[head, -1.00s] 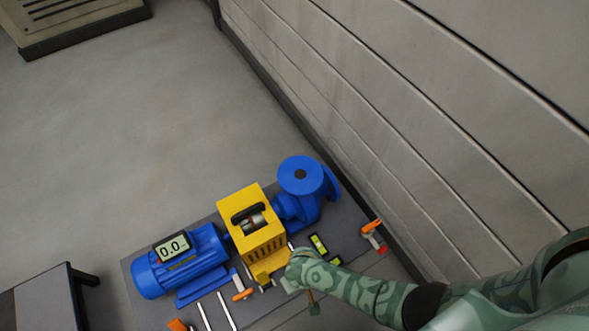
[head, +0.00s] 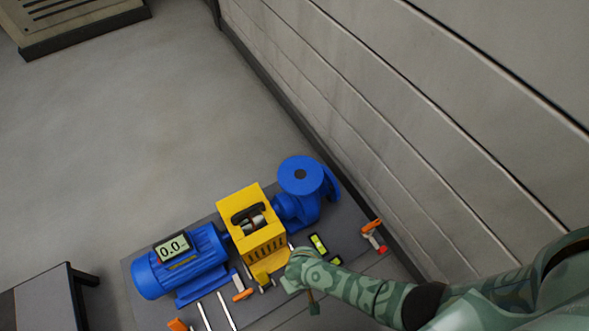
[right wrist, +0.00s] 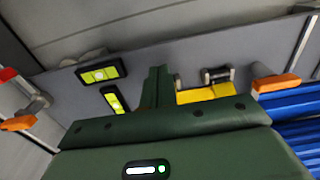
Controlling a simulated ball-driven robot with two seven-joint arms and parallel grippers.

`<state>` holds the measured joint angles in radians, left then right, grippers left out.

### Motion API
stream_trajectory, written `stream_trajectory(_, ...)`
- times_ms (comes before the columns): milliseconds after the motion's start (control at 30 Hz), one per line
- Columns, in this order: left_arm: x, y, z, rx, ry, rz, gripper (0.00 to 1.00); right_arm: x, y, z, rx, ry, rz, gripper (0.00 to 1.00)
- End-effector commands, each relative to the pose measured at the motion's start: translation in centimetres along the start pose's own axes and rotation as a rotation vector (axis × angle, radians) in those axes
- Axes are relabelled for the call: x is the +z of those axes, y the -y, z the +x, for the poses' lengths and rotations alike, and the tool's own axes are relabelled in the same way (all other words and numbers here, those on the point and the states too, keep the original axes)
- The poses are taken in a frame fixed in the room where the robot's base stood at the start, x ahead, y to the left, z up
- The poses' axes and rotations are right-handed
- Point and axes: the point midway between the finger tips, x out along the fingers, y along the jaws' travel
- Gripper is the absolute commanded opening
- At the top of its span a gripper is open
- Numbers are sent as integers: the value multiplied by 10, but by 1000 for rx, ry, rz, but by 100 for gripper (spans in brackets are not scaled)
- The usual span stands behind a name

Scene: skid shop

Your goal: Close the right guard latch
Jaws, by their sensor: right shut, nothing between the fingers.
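The yellow guard (head: 258,241) stands over the coupling between the blue motor (head: 182,262) and the blue pump (head: 306,190). My right gripper (right wrist: 158,72) is shut and empty beside the guard's yellow foot (right wrist: 204,93). In the head view its arm covers the right end of this foot. A small metal latch-like fitting (right wrist: 218,75) shows at the foot, right of the fingers in the right wrist view. Any fitting behind the fingers is hidden, so I cannot tell the right latch's state. My left gripper is out of view.
Orange-handled levers stand at the motor side (head: 242,294) and the plate's right edge (head: 371,228). Two black-framed green levels (head: 318,244) lie right of the guard. The panelled wall (head: 400,130) runs close behind the pump.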

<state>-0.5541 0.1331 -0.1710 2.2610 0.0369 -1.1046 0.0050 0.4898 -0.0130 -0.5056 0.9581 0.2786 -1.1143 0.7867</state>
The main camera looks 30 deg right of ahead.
Motion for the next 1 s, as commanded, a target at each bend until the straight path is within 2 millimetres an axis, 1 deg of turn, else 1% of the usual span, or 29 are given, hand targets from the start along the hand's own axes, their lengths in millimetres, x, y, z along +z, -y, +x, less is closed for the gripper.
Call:
stream_trajectory(200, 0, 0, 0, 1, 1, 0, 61, -11, 0, 0, 0, -2, 0, 0)
stream_trajectory(533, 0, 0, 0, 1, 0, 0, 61, -12, 0, 0, 0, -1, 0, 0)
stream_trajectory(800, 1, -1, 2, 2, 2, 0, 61, -23, 1, 0, -1, -2, 0, 0)
stream_trajectory(1000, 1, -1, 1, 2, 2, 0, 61, -24, 0, 0, -1, -1, 0, 0)
